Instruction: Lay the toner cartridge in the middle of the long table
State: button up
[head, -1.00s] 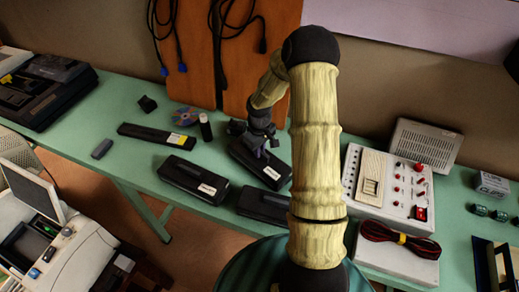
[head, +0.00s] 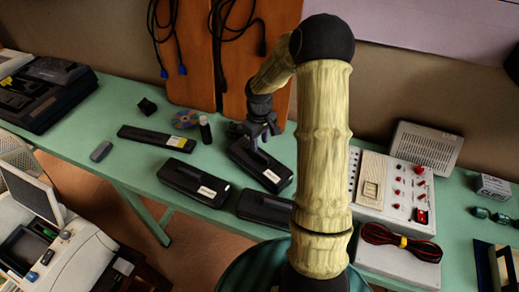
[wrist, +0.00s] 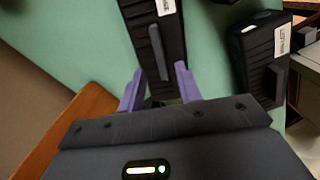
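Several black toner-like cartridges lie on the long green table (head: 102,120); I cannot tell which one the task names. One black cartridge with a white label (head: 270,176) lies under my gripper (head: 262,142). In the wrist view, this cartridge (wrist: 176,32) has a raised grey handle bar (wrist: 158,52). My gripper's purple fingers (wrist: 157,72) are open on either side of its near end, with nothing held between them. A second labelled black cartridge (head: 194,181) lies to the left, and a third (head: 265,207) lies in front, partly hidden by my arm.
A flat black bar with a yellow label (head: 157,137), a disc (head: 185,119) and a small dark bottle (head: 205,130) lie left of my gripper. A white control box (head: 395,190) with red cable (head: 400,242) stands right. Orange boards (head: 200,50) lean behind.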

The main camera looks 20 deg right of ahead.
notch_tip(320, 180, up, 6)
jog(key=shift+f, duration=0.15)
dwell(0.5)
jog(key=s+a+r+m+t, duration=0.1)
jog(key=s+a+r+m, duration=0.1)
jog(key=s+a, duration=0.3)
jog(key=s+a+r+m+t, duration=0.1)
jog(key=s+a, duration=0.4)
jog(key=s, duration=0.8)
jog(key=shift+a+r+m+t, duration=0.35)
jog(key=shift+r+m, duration=0.35)
jog(key=shift+r, duration=0.25)
